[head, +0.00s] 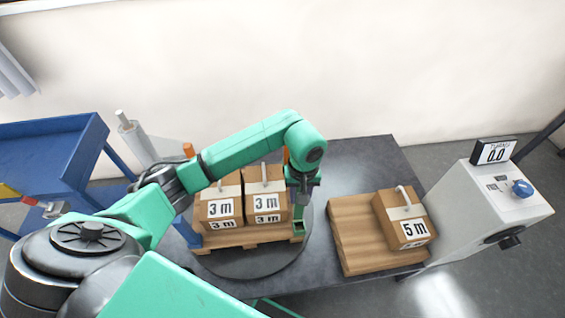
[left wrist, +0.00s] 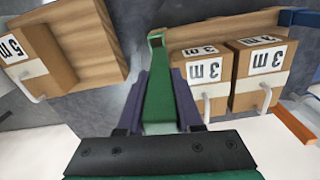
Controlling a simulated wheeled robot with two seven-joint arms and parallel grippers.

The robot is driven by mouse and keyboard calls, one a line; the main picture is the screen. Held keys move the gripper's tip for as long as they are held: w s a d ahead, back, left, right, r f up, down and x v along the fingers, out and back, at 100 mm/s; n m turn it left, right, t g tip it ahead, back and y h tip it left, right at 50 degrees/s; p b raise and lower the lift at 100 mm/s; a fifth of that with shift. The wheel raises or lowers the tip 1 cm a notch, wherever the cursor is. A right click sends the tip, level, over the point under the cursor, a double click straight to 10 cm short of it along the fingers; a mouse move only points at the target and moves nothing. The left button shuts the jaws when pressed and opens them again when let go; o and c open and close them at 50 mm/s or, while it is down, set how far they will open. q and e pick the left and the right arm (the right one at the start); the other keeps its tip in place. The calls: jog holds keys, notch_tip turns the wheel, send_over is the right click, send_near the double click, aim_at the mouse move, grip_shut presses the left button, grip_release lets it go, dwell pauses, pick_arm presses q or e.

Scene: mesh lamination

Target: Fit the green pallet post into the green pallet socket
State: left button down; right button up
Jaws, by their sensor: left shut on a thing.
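My left gripper (head: 304,194) is over the front right corner of the loaded pallet (head: 232,239). It is shut on the green post (left wrist: 160,84), which its two fingers (left wrist: 160,102) clasp from both sides. The far end of the post reaches the corner of the pallet (left wrist: 232,27) in the left wrist view. A green part (head: 299,227) shows at that corner in the head view; I cannot tell the socket from the post's end there, nor whether the post is seated. My right gripper is not in view.
Two "3 m" boxes (head: 219,205) (head: 266,198) stand on the loaded pallet, close left of the gripper. Orange posts (head: 189,150) (head: 286,155) and a blue post (head: 186,231) stand around it. A second pallet (head: 354,233) with a "5 m" box (head: 405,220) lies right.

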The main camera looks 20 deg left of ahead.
aim_at(303, 207)
pick_arm(q)
jog(key=shift+n, duration=0.7)
jog(key=f+b, duration=0.2)
jog(key=b, duration=0.1)
jog(key=d+f+b, duration=0.1)
jog(key=f+b, duration=0.2)
jog(key=shift+w+d+f, duration=0.1)
jog(key=shift+w+f, duration=0.05)
jog(key=shift+f, duration=0.2)
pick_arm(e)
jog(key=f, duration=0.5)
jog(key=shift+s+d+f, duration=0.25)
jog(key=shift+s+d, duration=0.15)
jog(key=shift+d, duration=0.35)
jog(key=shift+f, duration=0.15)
pick_arm(q)
jog(key=shift+f+b, duration=0.1)
jog(key=shift+b, duration=0.3)
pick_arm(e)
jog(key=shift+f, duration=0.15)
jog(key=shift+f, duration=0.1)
